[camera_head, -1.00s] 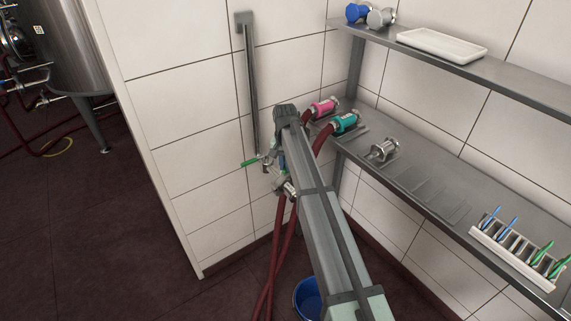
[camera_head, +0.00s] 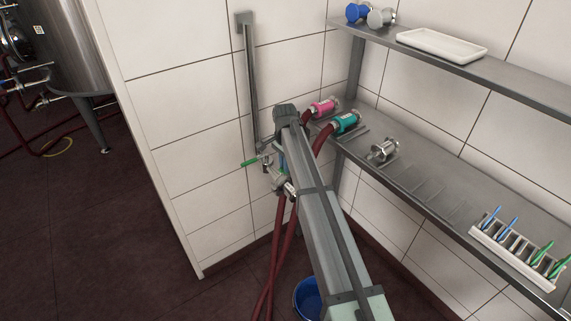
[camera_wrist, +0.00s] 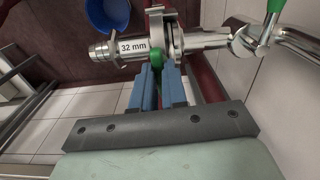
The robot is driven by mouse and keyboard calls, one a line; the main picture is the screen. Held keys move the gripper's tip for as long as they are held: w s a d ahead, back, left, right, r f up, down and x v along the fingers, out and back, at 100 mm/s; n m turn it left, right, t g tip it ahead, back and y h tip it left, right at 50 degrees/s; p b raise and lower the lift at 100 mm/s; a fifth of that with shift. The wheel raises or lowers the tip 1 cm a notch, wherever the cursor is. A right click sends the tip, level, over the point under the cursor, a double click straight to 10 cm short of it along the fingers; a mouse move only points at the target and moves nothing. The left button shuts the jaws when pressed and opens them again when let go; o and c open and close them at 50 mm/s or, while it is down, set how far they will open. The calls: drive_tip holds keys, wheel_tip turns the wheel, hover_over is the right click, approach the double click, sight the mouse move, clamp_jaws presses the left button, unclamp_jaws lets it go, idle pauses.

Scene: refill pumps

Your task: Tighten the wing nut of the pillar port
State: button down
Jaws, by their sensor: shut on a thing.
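The pillar port (camera_wrist: 205,41) is a shiny metal pipe fitting, with a piece labelled "32 mm" (camera_wrist: 133,47) joined at its left in the wrist view. A metal clamp (camera_wrist: 177,32) rings the joint. My gripper (camera_wrist: 158,68) has its blue fingers shut on a green wing nut (camera_wrist: 155,57) below the clamp; the fingers hide part of it. In the head view the port sits at the pillar's (camera_head: 251,90) lower end, mostly behind my arm, with a green valve handle (camera_head: 250,162) to its left. The handle (camera_wrist: 274,6) also shows in the wrist view.
A shelf (camera_head: 420,185) at the right holds pink (camera_head: 322,107) and teal (camera_head: 346,122) hose ends, a loose metal fitting (camera_head: 383,150) and a white rack (camera_head: 515,258) of brushes. Dark red hoses (camera_head: 270,265) hang below the port. A blue bucket (camera_head: 308,298) stands on the floor.

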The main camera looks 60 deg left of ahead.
idle(0.4)
drive_tip(key=c, duration=1.2)
unclamp_jaws()
drive_tip(key=shift+o, duration=0.2)
wheel_tip(320, 180, up, 14)
drive_tip(key=shift+s, duration=0.1)
